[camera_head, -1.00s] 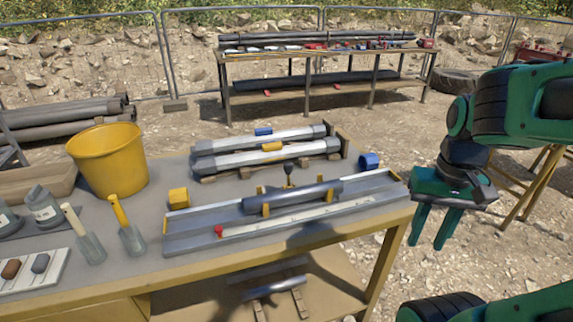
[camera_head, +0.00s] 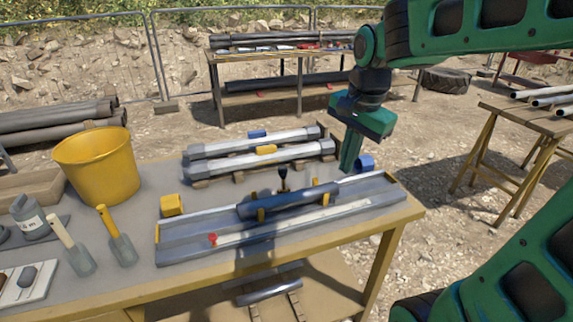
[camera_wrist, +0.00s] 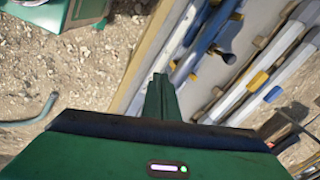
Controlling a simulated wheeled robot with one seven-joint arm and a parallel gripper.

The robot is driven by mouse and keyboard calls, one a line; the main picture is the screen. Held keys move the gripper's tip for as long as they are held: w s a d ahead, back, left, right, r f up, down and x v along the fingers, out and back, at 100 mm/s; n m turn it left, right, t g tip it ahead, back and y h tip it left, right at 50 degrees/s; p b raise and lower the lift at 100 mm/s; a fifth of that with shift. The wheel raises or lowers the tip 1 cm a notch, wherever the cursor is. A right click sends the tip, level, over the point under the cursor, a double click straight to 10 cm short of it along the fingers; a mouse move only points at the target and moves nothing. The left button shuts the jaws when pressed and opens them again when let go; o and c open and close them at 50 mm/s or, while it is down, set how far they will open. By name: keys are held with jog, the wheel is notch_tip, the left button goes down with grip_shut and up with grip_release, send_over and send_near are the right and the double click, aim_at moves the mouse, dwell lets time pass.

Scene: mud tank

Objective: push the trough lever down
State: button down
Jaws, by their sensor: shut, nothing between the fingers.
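The trough (camera_head: 180,252) is a long grey metal channel along the front of the workbench, with a dark grey tube (camera_head: 290,198) resting in yellow holders. The trough lever (camera_head: 283,175) is a short dark upright stick with a knob, just behind the tube's middle. My gripper (camera_head: 347,168) points down above the right part of the trough, to the right of the lever and apart from it. Its green fingers are together and empty.
Two pale core tubes (camera_head: 250,157) lie on a rack behind the trough. A blue ring (camera_head: 365,163) sits close to my fingers. A yellow block (camera_head: 172,205), yellow bucket (camera_head: 95,168) and trowels (camera_head: 118,240) stand at left.

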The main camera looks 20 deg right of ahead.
jog(key=w+a+r+m, duration=0.2)
jog(key=w+a+m, duration=0.1)
jog(key=w+a, duration=0.4)
jog(key=shift+w+a+r+t+y, duration=0.2)
jog(key=shift+w+r+t+y, duration=0.1)
jog(key=shift+w+r+y, duration=0.15)
jog(key=shift+f, duration=0.15)
send_near(283, 179)
jog(key=s, duration=0.1)
jog(key=s+f, duration=0.1)
jog(key=s+d+f, duration=0.1)
jog(key=s, duration=0.1)
jog(key=w, duration=0.1)
jog(key=w+f, duration=0.1)
jog(key=shift+w+a+f, duration=0.15)
jog(key=shift+w+a, duration=0.1)
jog(key=shift+w, duration=0.1)
jog(key=shift+w+a+f, duration=0.1)
jog(key=shift+w+f, duration=0.1)
jog(key=shift+w, duration=0.4)
jog(key=shift+w, duration=0.1)
